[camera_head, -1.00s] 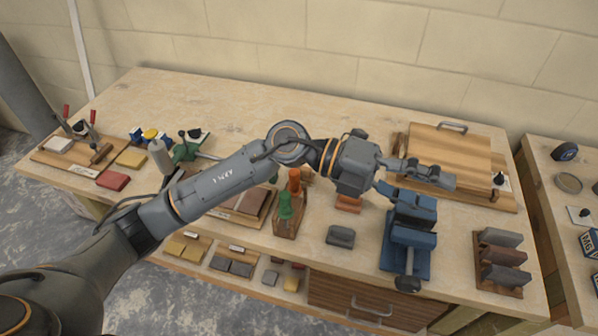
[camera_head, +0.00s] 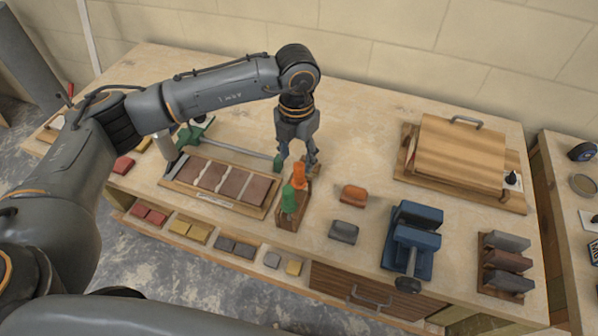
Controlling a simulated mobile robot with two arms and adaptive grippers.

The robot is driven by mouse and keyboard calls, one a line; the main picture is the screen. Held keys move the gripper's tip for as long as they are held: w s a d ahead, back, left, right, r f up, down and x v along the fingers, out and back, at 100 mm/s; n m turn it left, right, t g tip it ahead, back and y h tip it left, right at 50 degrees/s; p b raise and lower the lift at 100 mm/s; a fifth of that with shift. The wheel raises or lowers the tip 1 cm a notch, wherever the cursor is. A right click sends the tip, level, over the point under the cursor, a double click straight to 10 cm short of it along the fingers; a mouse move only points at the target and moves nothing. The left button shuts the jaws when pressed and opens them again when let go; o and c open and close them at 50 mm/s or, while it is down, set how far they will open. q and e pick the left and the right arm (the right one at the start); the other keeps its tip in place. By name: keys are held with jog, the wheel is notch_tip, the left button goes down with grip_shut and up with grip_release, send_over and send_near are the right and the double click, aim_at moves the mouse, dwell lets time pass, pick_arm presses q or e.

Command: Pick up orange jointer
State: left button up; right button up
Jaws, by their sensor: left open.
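The orange jointer (camera_head: 299,174) stands upright in a small wooden holder (camera_head: 291,219) near the front middle of the bench. A green-handled tool (camera_head: 288,199) stands in the same holder, just in front of it. Only the handles of both show; their lower parts are hidden in the holder. My left gripper (camera_head: 297,165) points down right at the orange handle, just behind it, with its fingers apart. I cannot tell whether a finger touches the handle. My right gripper is not in view.
Left of the holder lies a board with brown slabs (camera_head: 225,185). To the right are an orange-brown block (camera_head: 354,195), a grey block (camera_head: 343,232) and a blue vise (camera_head: 412,240). A wooden board with a handle (camera_head: 460,155) lies behind. The back middle of the bench is clear.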

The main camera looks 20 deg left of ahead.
aim_at(299, 166)
pick_arm(q)
jog(key=shift+f, duration=0.75)
jog(key=shift+w+d+f+p, duration=0.1)
jog(key=shift+f+p, duration=0.15)
jog(key=shift+p, duration=0.2)
jog(key=f, duration=0.1)
jog(key=f+p, duration=0.1)
jog(key=f, duration=0.1)
jog(key=f+p, duration=0.1)
jog(key=shift+w+f, duration=0.2)
jog(key=shift+w, duration=0.1)
jog(key=shift+f, duration=0.2)
grip_shut()
